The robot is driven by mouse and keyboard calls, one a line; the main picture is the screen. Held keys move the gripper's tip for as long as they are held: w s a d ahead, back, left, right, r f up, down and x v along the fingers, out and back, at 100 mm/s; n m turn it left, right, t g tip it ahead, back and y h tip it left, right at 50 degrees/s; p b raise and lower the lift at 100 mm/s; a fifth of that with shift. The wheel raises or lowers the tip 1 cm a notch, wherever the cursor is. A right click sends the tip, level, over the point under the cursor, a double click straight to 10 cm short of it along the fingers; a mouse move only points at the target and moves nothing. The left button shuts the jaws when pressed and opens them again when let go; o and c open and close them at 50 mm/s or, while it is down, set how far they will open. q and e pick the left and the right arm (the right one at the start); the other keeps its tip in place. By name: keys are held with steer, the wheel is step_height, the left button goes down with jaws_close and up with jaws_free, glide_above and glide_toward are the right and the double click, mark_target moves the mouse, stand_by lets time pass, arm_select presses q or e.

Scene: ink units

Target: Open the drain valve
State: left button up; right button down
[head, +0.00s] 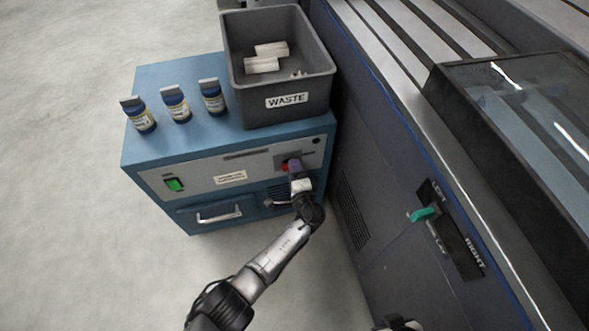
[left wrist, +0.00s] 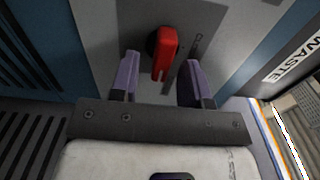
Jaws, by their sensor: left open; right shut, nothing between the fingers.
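The drain valve's red handle (left wrist: 165,54) stands out from a grey plate on the front of the blue cabinet; in the head view a little red (head: 286,166) shows beside my gripper. My left gripper (head: 294,167) is at the valve. In the left wrist view its two purple fingers (left wrist: 160,66) are open, one on each side of the handle's line, with visible gaps to it. The handle's contact depth is hard to tell. Only a small part of my right gripper (head: 398,324) shows at the bottom edge of the head view; its fingertips are hidden.
The blue cabinet (head: 150,172) carries several capped bottles (head: 175,104) and a grey WASTE bin (head: 285,112) with white pieces inside. A lit green switch (head: 174,184) and a drawer handle (head: 219,216) are on its front. A large dark machine with a teal lever (head: 423,214) stands close on the right.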

arm_select(q)
steer(key=p+v, duration=0.6)
steer(key=v, duration=0.7)
steer(key=shift+s, duration=0.35)
steer(key=shift+d, duration=0.1)
